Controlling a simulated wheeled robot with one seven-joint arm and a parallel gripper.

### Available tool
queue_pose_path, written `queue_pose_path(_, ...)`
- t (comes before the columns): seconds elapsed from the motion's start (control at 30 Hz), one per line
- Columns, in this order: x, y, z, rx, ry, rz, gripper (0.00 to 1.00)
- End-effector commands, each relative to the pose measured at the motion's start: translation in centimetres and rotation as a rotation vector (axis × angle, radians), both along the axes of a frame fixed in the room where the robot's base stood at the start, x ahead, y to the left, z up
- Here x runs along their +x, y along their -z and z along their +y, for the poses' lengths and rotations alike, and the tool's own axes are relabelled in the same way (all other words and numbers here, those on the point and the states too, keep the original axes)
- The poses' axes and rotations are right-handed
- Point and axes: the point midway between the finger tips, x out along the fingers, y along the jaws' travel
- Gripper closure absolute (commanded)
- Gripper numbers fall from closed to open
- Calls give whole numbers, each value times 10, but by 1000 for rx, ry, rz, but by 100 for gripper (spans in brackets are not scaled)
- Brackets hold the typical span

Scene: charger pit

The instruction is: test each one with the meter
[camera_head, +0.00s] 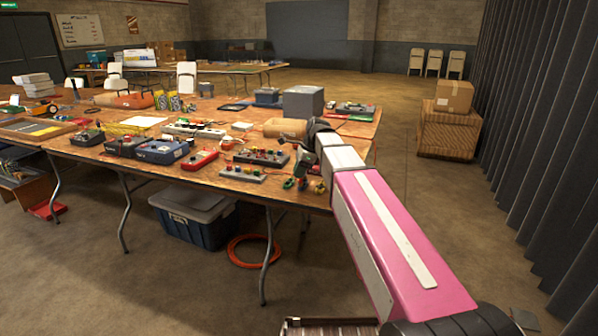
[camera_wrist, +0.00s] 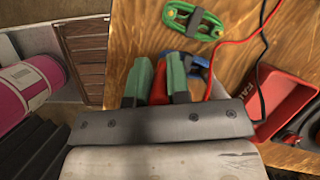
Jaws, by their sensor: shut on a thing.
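My gripper (camera_wrist: 160,78), with green-padded fingers, is shut on a small blue and red thing (camera_wrist: 194,64) at the table's edge. The fingers hide much of it, and I cannot tell whether it is lifted. A similar green thing with black parts (camera_wrist: 195,20) lies flat on the wood beyond, apart from my gripper. A red lead and a black lead (camera_wrist: 263,45) run to its right; their ends are unclear. In the head view my gripper (camera_head: 303,168) is dark, near the table's right front edge, beside small coloured things (camera_head: 290,183). I cannot make out the meter for certain.
A red bin (camera_wrist: 285,100), its lettering partly visible, stands right of my gripper. Boxes with knobs (camera_head: 262,157), a red box (camera_head: 199,160) and a blue case (camera_head: 160,151) crowd the table (camera_head: 225,185). The floor to the right is clear before a carton (camera_head: 454,96).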

Motion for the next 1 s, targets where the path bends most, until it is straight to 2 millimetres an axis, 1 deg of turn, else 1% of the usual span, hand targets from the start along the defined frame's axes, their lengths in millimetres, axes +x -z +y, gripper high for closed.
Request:
queue_pose_path(0.23, 0, 0, 0, 0, 0, 0, 100)
queue_pose_path(0.27, 0, 0, 0, 0, 0, 0, 74)
queue_pose_path(0.3, 0, 0, 0, 0, 0, 0, 60)
queue_pose_path(0.33, 0, 0, 0, 0, 0, 0, 53)
queue_pose_path(0.53, 0, 0, 0, 0, 0, 0, 53)
queue_pose_path(0.57, 0, 0, 0, 0, 0, 0, 44)
queue_pose_path(0.6, 0, 0, 0, 0, 0, 0, 36)
queue_pose_path(0.87, 0, 0, 0, 0, 0, 0, 36)
queue_pose_path(1.0, 0, -3, 0, 0, 0, 0, 36)
